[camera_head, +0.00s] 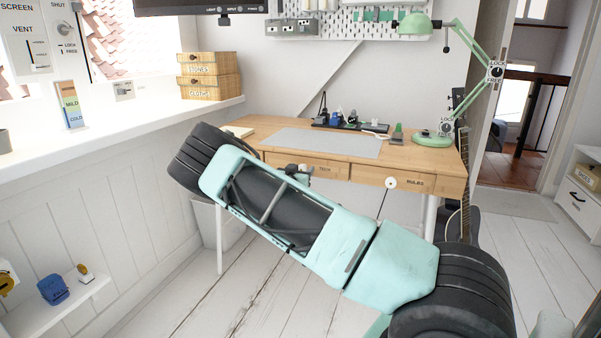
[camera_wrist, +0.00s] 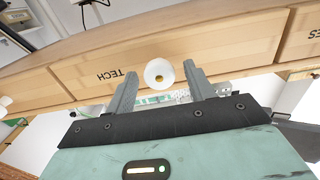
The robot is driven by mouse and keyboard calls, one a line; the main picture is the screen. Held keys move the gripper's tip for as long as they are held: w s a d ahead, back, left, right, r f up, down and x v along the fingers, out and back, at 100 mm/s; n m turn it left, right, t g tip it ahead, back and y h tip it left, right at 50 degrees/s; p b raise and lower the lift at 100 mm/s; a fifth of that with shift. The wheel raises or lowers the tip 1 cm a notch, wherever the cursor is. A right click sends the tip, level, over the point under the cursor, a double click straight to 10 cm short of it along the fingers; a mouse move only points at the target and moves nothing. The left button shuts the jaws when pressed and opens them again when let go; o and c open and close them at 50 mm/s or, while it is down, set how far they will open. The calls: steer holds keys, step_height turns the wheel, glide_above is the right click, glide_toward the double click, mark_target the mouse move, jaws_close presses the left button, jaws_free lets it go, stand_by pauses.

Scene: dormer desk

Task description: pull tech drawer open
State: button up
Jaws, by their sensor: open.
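The tech drawer (camera_head: 322,170) is the wooden drawer front marked TECH under the desk top. In the head view it looks about level with the drawer beside it. In the wrist view the tech drawer front (camera_wrist: 90,77) shows with its label upside down. Its round white knob (camera_wrist: 158,73) lies between the tips of my gripper (camera_wrist: 159,72). The two fingers are open, one on each side of the knob. I cannot tell whether either finger touches it. In the head view my gripper (camera_head: 299,172) is at the drawer front and hides the knob.
The rules drawer (camera_head: 408,178) is to the right, with its own white knob (camera_head: 391,183). The desk top (camera_head: 240,122) carries a grey mat (camera_head: 320,143), a dark tray of small items (camera_head: 350,123) and a green lamp (camera_head: 433,140). Floor (camera_head: 250,295) shows in front of the desk.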

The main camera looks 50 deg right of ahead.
jaws_close()
steer(key=p+v, duration=0.5)
steer(key=v, duration=2.3)
steer(key=shift+s+a+p, duration=0.2)
steer(key=shift+a+p, duration=0.1)
steer(key=shift+a, duration=0.05)
jaws_free()
